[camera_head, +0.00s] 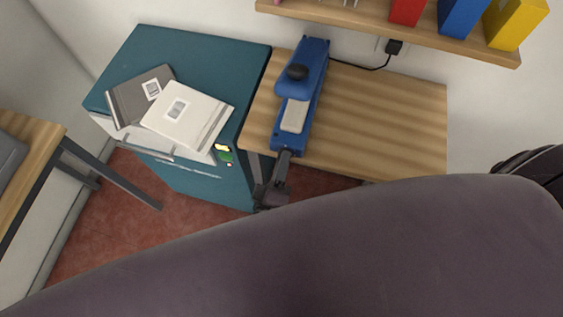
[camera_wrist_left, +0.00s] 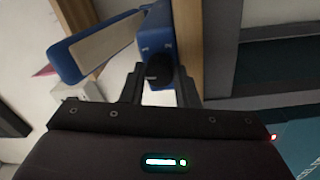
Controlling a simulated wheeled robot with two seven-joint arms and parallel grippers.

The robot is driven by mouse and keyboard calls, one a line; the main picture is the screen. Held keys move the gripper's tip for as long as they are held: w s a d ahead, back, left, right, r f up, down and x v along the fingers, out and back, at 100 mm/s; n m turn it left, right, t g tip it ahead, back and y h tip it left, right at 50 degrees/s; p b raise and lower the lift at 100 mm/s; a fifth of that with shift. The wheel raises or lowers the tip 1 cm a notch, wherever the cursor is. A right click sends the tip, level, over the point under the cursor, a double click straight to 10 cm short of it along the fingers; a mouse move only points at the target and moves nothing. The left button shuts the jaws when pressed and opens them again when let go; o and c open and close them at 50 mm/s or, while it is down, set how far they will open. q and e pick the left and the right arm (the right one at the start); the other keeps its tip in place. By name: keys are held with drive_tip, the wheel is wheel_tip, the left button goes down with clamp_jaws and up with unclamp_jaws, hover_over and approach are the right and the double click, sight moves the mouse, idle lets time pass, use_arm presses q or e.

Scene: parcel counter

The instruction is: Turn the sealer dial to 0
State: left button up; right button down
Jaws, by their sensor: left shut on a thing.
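My left gripper (camera_head: 284,157) is at the sealer's near end. In the left wrist view the sealer (camera_wrist_left: 103,42) shows from its end, with the dark round dial (camera_wrist_left: 157,70) on its end face. The dial is between the fingers of my left gripper (camera_wrist_left: 159,88), which is shut on it. My right gripper is not in view.
A teal cabinet (camera_head: 215,58) stands left of the bench (camera_head: 385,115), with a white parcel (camera_head: 195,108) and a grey parcel (camera_head: 128,98) on it. A shelf (camera_head: 400,30) with coloured binders hangs above. The bench right of the sealer is clear.

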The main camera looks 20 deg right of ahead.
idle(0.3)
use_arm(q)
drive_tip(key=o, duration=1)
drive_tip(key=b+v, duration=0.1)
drive_tip(key=v, duration=0.6)
drive_tip(key=shift+s+a, duration=0.2)
drive_tip(key=shift+s, duration=0.15)
